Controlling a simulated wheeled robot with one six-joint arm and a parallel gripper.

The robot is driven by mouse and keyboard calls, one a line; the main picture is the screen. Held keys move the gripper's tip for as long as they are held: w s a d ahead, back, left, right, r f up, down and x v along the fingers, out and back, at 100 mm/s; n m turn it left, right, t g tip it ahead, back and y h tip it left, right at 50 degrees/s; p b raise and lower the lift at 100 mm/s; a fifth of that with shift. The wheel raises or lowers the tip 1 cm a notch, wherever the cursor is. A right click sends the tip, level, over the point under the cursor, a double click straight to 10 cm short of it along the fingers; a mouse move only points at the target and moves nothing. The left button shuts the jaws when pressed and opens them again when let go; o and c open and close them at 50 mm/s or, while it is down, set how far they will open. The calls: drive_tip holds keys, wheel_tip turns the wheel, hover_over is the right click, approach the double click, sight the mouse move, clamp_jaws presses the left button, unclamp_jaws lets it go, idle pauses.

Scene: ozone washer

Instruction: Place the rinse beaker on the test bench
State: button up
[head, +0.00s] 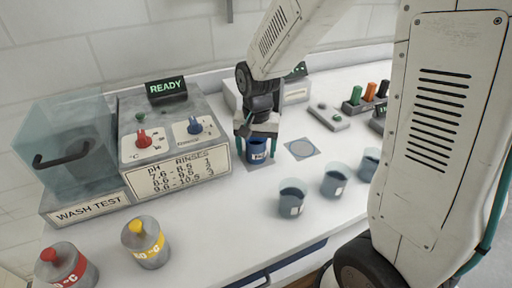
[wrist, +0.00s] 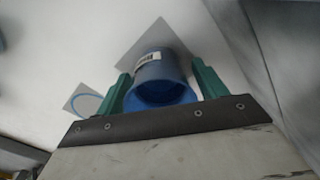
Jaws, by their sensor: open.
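A blue beaker (head: 257,152) with a white label stands on the white bench (head: 225,225), at a grey square pad (head: 252,167) in front of the washer. It also shows in the wrist view (wrist: 160,68), with its open mouth facing the camera. My gripper (head: 257,150) is open, with its green fingers on either side of this beaker. In the wrist view the gripper (wrist: 164,82) shows a gap beside the right finger; contact on the left is unclear. Which beaker is the rinse beaker is not readable.
A second pad with a blue ring (head: 301,149) lies empty just to the right. Several clear beakers with dark liquid (head: 292,197) stand in front. The washer (head: 170,145) is left, with red (head: 66,268) and yellow (head: 145,242) bottles before it. A coloured-vial rack (head: 366,100) stands back right.

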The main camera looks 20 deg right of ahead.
drive_tip(key=shift+r, duration=0.1)
wheel_tip(320, 180, up, 12)
drive_tip(key=s+d+r+n, duration=0.1)
drive_tip(key=s+r+n, duration=0.1)
drive_tip(key=s, duration=0.9)
drive_tip(key=s+d+r+n+t, duration=0.1)
drive_tip(key=s+n, duration=0.3)
drive_tip(key=s, duration=0.7)
drive_tip(key=shift+d+r, duration=0.5)
drive_tip(key=shift+d, duration=0.05)
